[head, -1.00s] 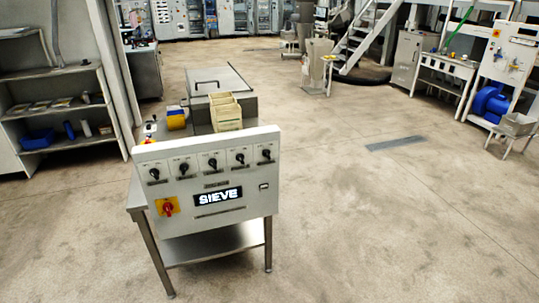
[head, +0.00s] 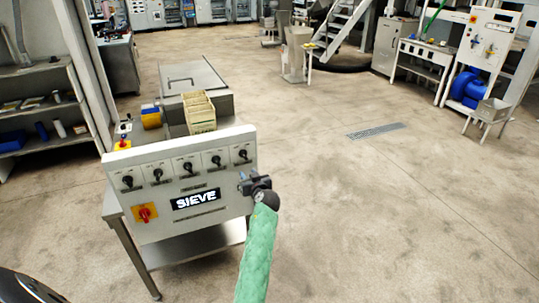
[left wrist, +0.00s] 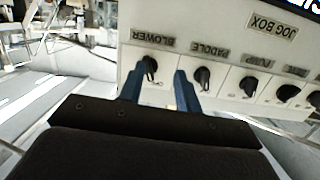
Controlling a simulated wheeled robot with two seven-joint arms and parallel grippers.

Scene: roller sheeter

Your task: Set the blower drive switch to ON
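The white control panel (head: 222,212) has a row of black rotary knobs above a "SIEVE" display. In the left wrist view the panel (left wrist: 225,28) appears upside down. There the label "BLOWER" (left wrist: 153,41) stands by the end knob, the blower switch (left wrist: 150,68); this matches the rightmost knob (head: 242,155) in the head view. My left gripper (head: 245,184) is at the panel's right side, below that knob in the picture. In the left wrist view its blue fingers (left wrist: 157,86) are apart, with the blower switch showing between their tips. Contact and knob setting cannot be told. My right gripper is not in view.
The paddle knob (left wrist: 202,77) is close beside one finger. A red-and-yellow switch (head: 145,214) is at the panel's lower left. The floor to the right is open, with a grate (head: 375,131).

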